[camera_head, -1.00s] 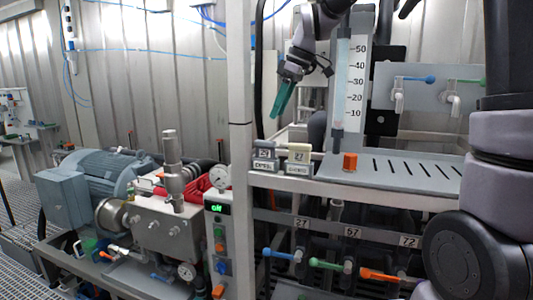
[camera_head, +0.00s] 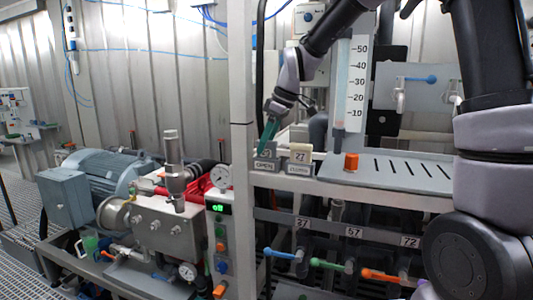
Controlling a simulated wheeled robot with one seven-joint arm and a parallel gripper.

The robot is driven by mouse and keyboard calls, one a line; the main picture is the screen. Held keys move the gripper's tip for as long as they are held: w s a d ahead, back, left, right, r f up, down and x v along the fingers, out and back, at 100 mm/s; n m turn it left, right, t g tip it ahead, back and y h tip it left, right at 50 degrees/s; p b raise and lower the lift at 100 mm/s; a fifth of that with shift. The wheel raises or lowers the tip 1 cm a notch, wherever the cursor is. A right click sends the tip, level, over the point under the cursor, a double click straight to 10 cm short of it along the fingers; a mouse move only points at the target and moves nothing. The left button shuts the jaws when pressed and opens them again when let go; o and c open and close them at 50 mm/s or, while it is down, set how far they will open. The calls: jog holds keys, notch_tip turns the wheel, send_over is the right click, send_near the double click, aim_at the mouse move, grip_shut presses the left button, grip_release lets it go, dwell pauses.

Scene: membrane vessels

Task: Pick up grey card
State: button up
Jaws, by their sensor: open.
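The grey card (camera_head: 265,155) stands upright in a small dark grey labelled holder (camera_head: 265,165) at the left end of the shelf. My gripper (camera_head: 265,146), with green fingers, points down right at the top of the grey card. Its fingers are open and hide part of the card's upper edge. I cannot tell whether they touch it or are on both sides of it.
An orange block (camera_head: 351,162) and a clear scale tube stand further right. A white post (camera_head: 242,100) rises just left of my gripper.

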grip_shut()
jog(key=shift+r, duration=0.1)
jog(key=shift+r, duration=0.45)
jog(key=v, duration=0.2)
jog(key=shift+s+r, duration=0.25)
jog(key=shift+r, duration=0.15)
jog(key=s+d, duration=0.9)
jog(key=s, duration=0.5)
jog(key=shift+d, duration=0.35)
